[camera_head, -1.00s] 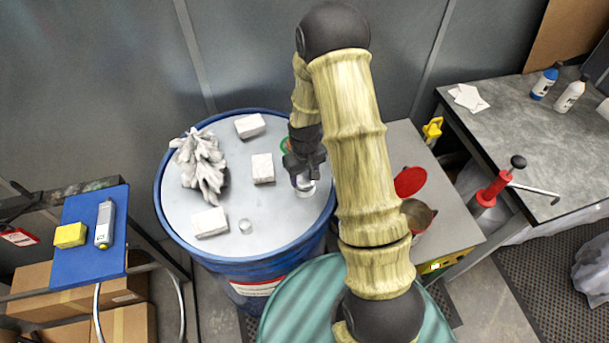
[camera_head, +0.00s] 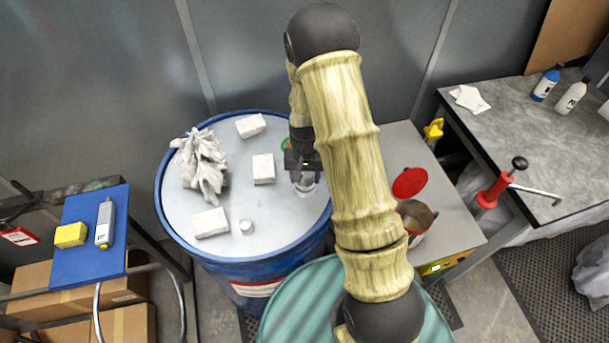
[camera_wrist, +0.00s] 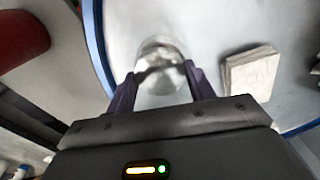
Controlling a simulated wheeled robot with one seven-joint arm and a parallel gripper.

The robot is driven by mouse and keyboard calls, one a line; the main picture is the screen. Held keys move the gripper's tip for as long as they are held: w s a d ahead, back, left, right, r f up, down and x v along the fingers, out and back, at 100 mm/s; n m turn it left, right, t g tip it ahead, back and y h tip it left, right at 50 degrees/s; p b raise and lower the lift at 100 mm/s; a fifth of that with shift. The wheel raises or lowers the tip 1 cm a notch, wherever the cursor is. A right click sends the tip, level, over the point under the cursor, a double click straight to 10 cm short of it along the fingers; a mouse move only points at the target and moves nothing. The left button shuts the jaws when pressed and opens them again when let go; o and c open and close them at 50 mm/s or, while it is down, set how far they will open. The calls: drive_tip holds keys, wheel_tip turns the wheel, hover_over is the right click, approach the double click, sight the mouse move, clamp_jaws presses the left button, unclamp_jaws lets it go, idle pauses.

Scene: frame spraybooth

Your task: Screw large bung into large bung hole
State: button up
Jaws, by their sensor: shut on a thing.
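My gripper (camera_head: 304,181) is over the right part of the blue drum's pale lid (camera_head: 225,165). In the wrist view its two purple fingers (camera_wrist: 160,88) are closed against the sides of a round, shiny metal piece, the large bung (camera_wrist: 160,72). The bung (camera_head: 305,190) shows as a pale disc just below the fingers in the head view. The large bung hole is hidden under the bung and gripper, and I cannot tell how deep the bung sits in it. A smaller round metal cap (camera_head: 246,226) is at the lid's front.
White blocks (camera_head: 263,169) and a crumpled grey-white glove or rag (camera_head: 201,167) lie on the lid. A green drum (camera_head: 290,310) stands in front.

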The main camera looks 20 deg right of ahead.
drive_tip(key=m, duration=0.4)
drive_tip(key=shift+m+p, duration=0.3)
drive_tip(key=m+p, duration=0.1)
drive_tip(key=m, duration=0.1)
drive_tip(key=shift+r+m, duration=0.1)
drive_tip(key=shift+m, duration=1.2)
drive_tip(key=m+p, duration=0.2)
drive_tip(key=m, duration=0.1)
drive_tip(key=shift+m, duration=0.8)
